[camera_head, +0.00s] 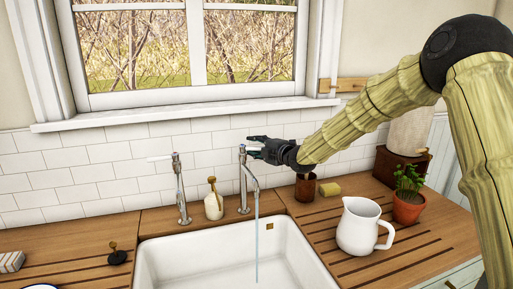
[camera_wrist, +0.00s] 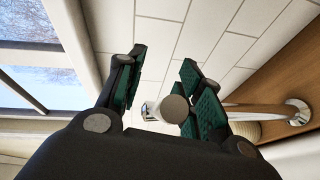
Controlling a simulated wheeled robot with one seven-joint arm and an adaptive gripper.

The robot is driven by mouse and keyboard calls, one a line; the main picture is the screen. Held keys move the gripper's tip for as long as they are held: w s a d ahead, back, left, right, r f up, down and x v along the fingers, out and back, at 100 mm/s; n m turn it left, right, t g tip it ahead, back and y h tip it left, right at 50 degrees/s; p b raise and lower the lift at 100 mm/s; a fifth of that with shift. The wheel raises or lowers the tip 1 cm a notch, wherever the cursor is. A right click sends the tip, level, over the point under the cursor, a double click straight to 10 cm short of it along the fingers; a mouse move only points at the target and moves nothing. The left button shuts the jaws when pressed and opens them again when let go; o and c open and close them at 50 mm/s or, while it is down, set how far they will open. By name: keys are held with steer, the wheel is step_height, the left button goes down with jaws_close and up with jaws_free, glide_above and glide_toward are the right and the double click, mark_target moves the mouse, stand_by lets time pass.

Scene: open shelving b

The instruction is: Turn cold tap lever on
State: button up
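Two chrome taps stand behind the white sink (camera_head: 215,262). A thin stream of water (camera_head: 257,250) falls from the right tap (camera_head: 244,190) into the sink. The left tap (camera_head: 181,190) has a pale lever sticking out to the left and shows no water. I cannot tell from markings which is cold. My gripper (camera_head: 252,145) is at the top of the right tap and hides much of its lever. In the wrist view, my gripper (camera_wrist: 163,60) has its green-padded fingers spread apart. A round pale knob end (camera_wrist: 175,108) shows between them, close to the right finger; contact is unclear.
A soap bottle (camera_head: 213,200) stands between the taps. A white jug (camera_head: 359,228), a brown cup (camera_head: 305,187), a yellow sponge (camera_head: 330,189) and a potted plant (camera_head: 407,205) stand on the right counter. The window (camera_head: 190,45) is above the tiles.

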steer(key=shift+w+f, duration=0.1)
steer(key=shift+f, duration=0.15)
steer(key=v, duration=1.2)
steer(key=shift+r, duration=0.1)
